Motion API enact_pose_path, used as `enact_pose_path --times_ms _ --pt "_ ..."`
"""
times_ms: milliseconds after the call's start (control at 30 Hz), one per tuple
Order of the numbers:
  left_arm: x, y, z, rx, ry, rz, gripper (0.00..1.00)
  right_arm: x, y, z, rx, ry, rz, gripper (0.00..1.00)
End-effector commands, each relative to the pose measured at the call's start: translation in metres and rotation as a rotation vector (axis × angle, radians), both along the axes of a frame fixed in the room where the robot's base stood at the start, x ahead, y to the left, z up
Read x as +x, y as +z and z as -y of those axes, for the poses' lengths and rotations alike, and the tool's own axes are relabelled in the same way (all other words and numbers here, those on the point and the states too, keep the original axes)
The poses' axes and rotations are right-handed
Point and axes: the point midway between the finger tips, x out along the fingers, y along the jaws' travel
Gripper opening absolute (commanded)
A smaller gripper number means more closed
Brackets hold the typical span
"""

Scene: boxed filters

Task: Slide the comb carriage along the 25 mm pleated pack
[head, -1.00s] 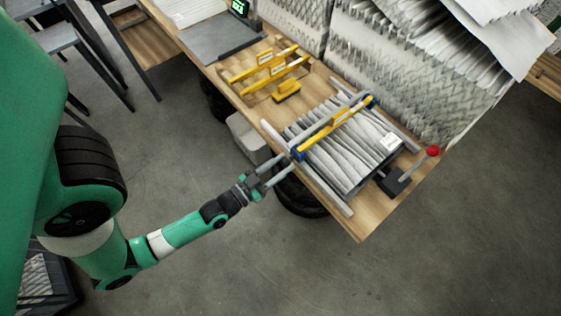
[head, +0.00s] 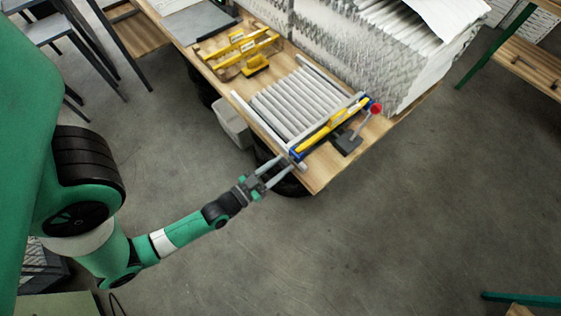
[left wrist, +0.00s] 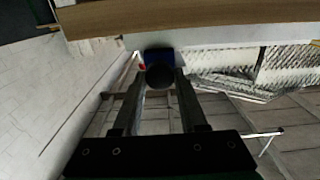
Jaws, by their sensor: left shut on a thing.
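The comb carriage (head: 330,127) is a yellow bar with blue end blocks. It lies across the right end of the pleated pack (head: 285,105), whose grey-white pleats are evenly spaced in rows between two pale rails. My left gripper (head: 286,166) is at the carriage's near end, just off the table's edge. In the left wrist view its fingers are closed around a dark round knob (left wrist: 159,77), with a blue end block (left wrist: 158,54) just behind it. My right gripper is not in view.
A black block with a red-knobbed lever (head: 347,144) stands beside the carriage, near the table's right corner. Yellow comb bars (head: 232,48) and a small yellow piece (head: 255,66) lie behind the pack. Tall stacked pleated filters (head: 375,50) line the far side.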

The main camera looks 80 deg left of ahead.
Motion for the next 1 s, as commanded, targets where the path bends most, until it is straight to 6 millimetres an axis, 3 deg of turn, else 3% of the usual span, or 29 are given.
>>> enact_pose_path --times_ms 300,333,500,833,1000 --pt "0.0 0.0 0.0 0.001 0.0 0.0 0.0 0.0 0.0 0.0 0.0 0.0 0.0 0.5" --pt "0.0 0.0 0.0 0.001 0.0 0.0 0.43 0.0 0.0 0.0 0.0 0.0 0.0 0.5" --pt "0.0 0.0 0.0 0.001 0.0 0.0 0.7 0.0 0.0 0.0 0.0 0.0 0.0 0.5" --pt "-0.004 0.0 0.002 0.0 0.001 -0.003 0.7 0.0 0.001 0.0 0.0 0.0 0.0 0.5" --pt "-0.032 0.0 0.012 -0.002 0.007 -0.007 0.7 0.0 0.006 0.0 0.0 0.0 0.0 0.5"
